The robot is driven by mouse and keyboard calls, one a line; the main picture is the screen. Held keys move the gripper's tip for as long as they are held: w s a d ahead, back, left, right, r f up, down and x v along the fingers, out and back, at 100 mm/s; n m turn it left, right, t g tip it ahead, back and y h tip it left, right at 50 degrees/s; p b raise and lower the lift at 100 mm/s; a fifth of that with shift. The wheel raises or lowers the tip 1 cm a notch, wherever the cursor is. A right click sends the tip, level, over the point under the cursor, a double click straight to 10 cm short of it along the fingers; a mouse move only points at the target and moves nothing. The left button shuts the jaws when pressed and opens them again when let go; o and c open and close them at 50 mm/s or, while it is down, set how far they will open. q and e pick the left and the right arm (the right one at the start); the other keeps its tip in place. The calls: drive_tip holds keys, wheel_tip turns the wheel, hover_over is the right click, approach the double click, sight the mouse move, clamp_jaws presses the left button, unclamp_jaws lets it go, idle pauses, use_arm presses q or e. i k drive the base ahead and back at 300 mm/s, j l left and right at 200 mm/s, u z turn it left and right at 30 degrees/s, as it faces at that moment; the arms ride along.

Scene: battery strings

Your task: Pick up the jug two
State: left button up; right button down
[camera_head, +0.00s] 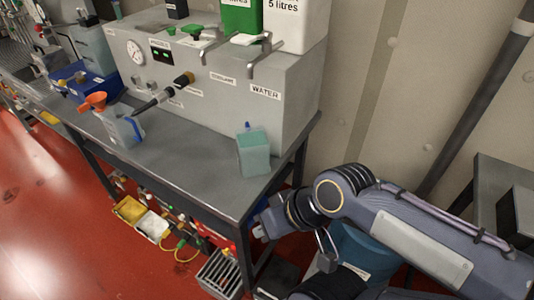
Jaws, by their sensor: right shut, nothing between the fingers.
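A teal translucent jug (253,155) with a blue piece at its top stands upright on the grey bench near its right end. A clear jug (122,130) with an orange funnel on top and a blue side stands further left on the bench. I cannot read a number on either jug, so I cannot tell which is jug two. My right gripper (259,228) is shut and empty, low beside the bench's front right corner, below and apart from the teal jug. My left gripper is out of view.
The grey bench (195,165) has a machine (235,95) with taps labelled COOLANT and WATER behind the jugs. Green and white containers stand on top of it. A blue bin (368,248) stands below my right arm. Bench top between the two jugs is clear.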

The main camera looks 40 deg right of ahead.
sight(253, 144)
drive_tip(key=z, duration=1.2)
